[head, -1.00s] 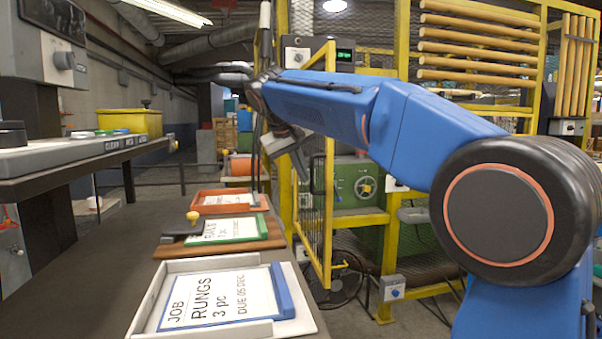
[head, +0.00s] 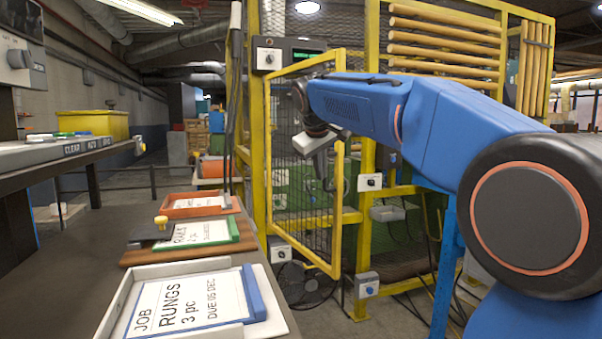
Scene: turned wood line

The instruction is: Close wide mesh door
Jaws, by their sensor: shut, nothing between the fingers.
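The wide mesh door (head: 297,185) is a yellow-framed panel of dark wire mesh in the middle of the head view. It stands at an angle, with its right upright nearer to me than its left one, out from the yellow fence. My gripper (head: 327,184) is shut and empty, pointing down in front of the mesh near the door's right upright. I cannot tell whether it touches the door. My blue arm reaches in from the right and hides part of the door's upper right.
A dark bench with a white job tray (head: 120,318), a green-edged tray (head: 206,233) and an orange tray (head: 200,205) runs along the left. A yellow post with a switch box (head: 367,285) stands right of the door. A fan (head: 304,284) sits behind the door.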

